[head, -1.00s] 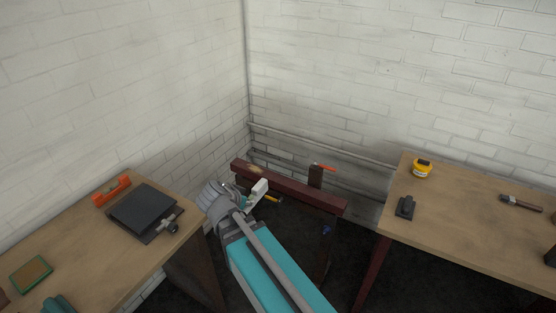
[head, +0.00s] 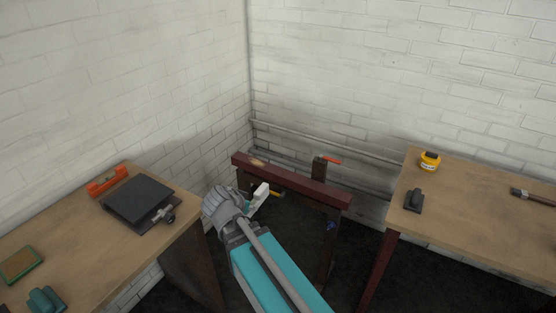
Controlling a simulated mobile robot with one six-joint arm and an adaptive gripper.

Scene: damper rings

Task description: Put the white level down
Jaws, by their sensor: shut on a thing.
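The white level (head: 260,193) is partly visible just beyond my gripper (head: 246,203), in the middle of the head view. My gripper is shut on it, and the arm and the gripper's body hide much of the level and the fingers. The level is in the air between the left bench and the dark red beam (head: 290,179). I cannot tell its exact height over the floor.
On the left wooden bench (head: 85,235) are an orange level-like tool (head: 107,182), a dark plate (head: 138,199) and a green-edged block (head: 20,265). The right bench (head: 470,222) holds a yellow tape measure (head: 430,161) and a dark tool (head: 414,200), with bare wood between.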

